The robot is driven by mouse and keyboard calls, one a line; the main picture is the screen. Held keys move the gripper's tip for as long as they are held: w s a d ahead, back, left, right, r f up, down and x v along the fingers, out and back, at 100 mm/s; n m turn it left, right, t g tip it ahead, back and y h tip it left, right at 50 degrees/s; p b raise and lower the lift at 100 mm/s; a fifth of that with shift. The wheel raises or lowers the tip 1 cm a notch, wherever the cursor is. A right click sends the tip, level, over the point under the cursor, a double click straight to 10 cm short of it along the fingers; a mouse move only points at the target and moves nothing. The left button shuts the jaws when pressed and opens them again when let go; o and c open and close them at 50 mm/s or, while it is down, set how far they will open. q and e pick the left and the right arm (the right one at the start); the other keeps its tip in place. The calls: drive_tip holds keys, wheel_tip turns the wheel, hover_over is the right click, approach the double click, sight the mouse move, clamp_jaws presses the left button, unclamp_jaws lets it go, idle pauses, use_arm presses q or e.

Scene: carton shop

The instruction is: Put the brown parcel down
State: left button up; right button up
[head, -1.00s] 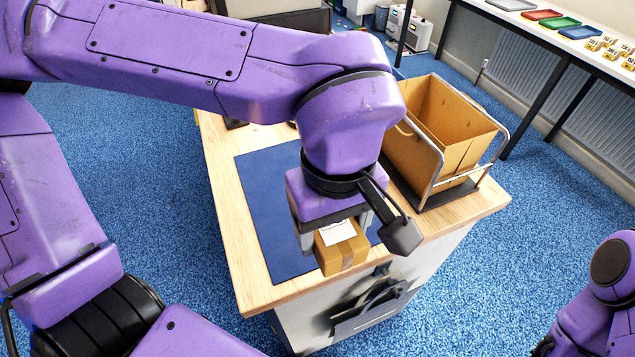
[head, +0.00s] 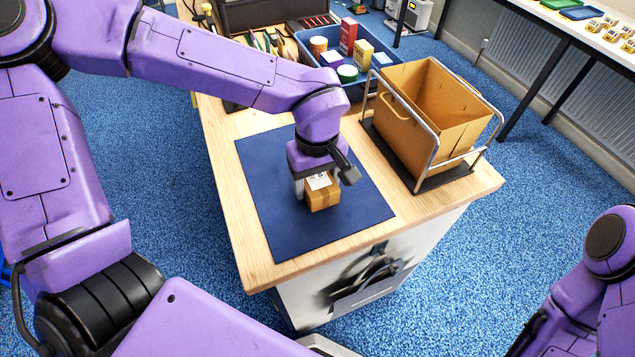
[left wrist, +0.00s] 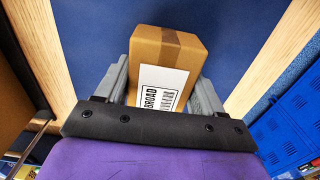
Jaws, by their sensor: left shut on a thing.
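The brown parcel (head: 324,194) is a small cardboard box with brown tape and a white label. My left gripper (head: 318,186) is shut on it, pointing down over the dark blue mat (head: 281,215) on the wooden bench. The left wrist view shows the parcel (left wrist: 172,62) between the two grey fingers of my left gripper (left wrist: 163,85), with the blue mat (left wrist: 235,25) behind it. The label reads BROAD and has a barcode. I cannot tell whether the parcel's underside touches the mat. My right arm shows at the lower right of the head view, but its gripper is not seen.
An open cardboard carton (head: 432,125) stands in a metal-railed holder (head: 436,180) right of the mat. A blue bin (head: 310,52) with several small goods stands at the bench's back. The mat's front and right parts are clear.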

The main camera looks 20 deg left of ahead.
use_arm(q)
drive_tip(key=shift+f, duration=0.7)
drive_tip(key=o, duration=1.3)
drive_tip(key=shift+f, duration=0.15)
wheel_tip(320, 180, up, 12)
drive_tip(key=shift+r+p, duration=0.2)
drive_tip(key=shift+p, duration=0.1)
drive_tip(key=shift+d, duration=0.15)
